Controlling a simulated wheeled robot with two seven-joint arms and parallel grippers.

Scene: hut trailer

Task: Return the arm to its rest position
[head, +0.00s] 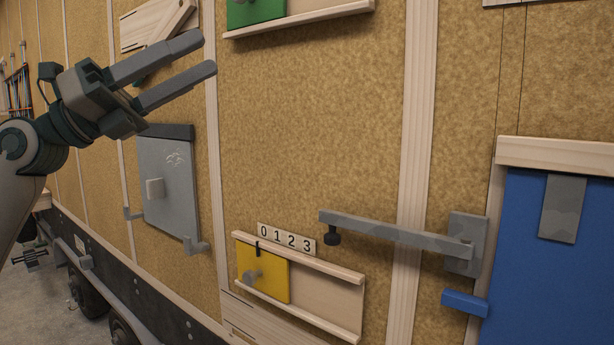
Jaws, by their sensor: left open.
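My left gripper (209,53) is at the upper left in the head view, on an arm that comes in from the left edge. Its two grey fingers point to the right and are apart, with nothing between them. It is in front of the tan wall (310,120), above a grey panel with a small light knob (168,190). My right gripper is not in view.
A yellow sliding panel (275,275) sits in wooden rails below number tiles (285,238). A grey metal bar (400,231) juts left from a bracket beside a blue door (550,270). A green panel (250,12) is at the top. Wheels show lower left.

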